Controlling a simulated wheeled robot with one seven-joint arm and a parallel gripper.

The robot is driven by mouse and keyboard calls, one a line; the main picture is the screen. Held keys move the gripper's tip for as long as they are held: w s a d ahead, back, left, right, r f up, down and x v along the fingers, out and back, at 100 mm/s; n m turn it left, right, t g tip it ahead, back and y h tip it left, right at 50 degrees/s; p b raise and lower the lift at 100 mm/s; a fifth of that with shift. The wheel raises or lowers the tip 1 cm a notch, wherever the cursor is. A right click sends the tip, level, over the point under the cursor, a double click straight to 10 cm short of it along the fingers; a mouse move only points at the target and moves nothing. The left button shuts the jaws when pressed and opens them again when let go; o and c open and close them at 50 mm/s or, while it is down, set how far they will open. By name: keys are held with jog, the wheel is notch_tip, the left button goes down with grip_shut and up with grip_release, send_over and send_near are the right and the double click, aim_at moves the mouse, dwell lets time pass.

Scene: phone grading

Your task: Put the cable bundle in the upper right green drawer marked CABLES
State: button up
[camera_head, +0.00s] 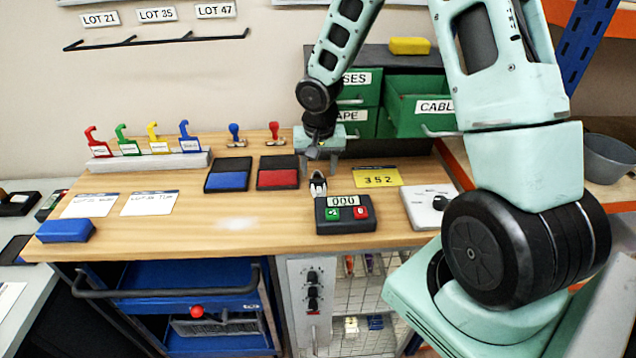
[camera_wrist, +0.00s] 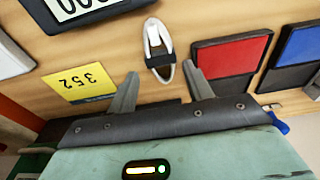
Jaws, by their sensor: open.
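The cable bundle (camera_head: 318,186), a small pale loop with a dark band, lies on the wooden bench just behind the counter box. In the wrist view the cable bundle (camera_wrist: 151,35) lies just beyond and between my fingertips. My gripper (camera_head: 316,154) is open and empty, above the bench and slightly behind the bundle; its two spread fingers (camera_wrist: 160,75) also show in the wrist view. The upper right green drawer (camera_head: 408,108), its label partly hidden by my arm and reading "CABL", stands pulled out. Its inside is mostly hidden.
A counter box (camera_head: 346,227) stands in front of the bundle. Red (camera_head: 278,179) and blue (camera_head: 227,181) ink pads lie to the left, a yellow 352 card (camera_head: 377,176) to the right. A yellow block (camera_head: 410,45) sits on the drawer cabinet.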

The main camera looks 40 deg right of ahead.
aim_at(318, 180)
jog(key=shift+w+f, duration=0.15)
jog(key=shift+f, duration=1.75)
jog(key=c, duration=0.8)
jog(key=shift+r, duration=0.1)
jog(key=shift+c, duration=0.2)
